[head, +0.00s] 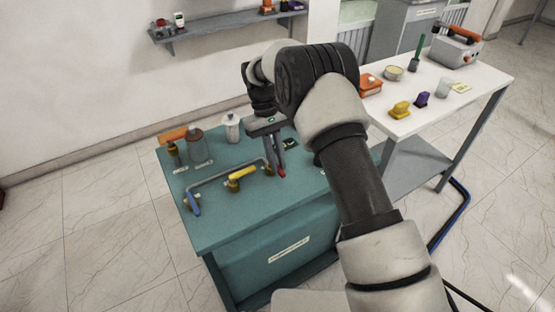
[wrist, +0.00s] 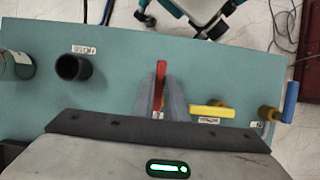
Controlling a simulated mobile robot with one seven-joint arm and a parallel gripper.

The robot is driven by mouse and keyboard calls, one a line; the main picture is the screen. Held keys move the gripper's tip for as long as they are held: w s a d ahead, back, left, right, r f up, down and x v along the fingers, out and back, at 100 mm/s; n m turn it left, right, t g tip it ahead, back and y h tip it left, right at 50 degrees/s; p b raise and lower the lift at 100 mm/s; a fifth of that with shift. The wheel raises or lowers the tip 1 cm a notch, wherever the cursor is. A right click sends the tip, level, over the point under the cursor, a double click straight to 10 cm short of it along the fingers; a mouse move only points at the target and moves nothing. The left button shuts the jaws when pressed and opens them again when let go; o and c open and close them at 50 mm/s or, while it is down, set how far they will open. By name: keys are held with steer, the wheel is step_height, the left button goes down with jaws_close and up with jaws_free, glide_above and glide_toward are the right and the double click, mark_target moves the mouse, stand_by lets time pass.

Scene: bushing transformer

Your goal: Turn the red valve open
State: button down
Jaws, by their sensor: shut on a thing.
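The red valve handle (wrist: 159,86) stands out from the teal bench top between my gripper's two fingers in the wrist view. Its red tip (head: 282,174) shows just below the fingers in the head view. My gripper (head: 277,160) points down at the bench and is shut on the red handle. The valve's body is mostly hidden behind the fingers and arm. In the wrist view the handle lies roughly along the fingers, pointing away from my palm.
A yellow valve handle (head: 242,173) and a blue one (head: 193,203) sit on the same grey pipe, left of my gripper. Jars (head: 201,147) stand at the bench's back. A white table (head: 440,108) with small objects is at right.

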stand_by(0.3)
steer(key=c, duration=1.8)
jaws_free()
steer(key=shift+o, duration=0.2)
steer(key=p+v, duration=0.8)
steer(key=v, duration=0.9)
steer(key=shift+r+p, duration=0.2)
steer(key=shift+p, duration=0.1)
steer(key=shift+w+a, duration=0.1)
steer(key=shift+w, duration=0.05)
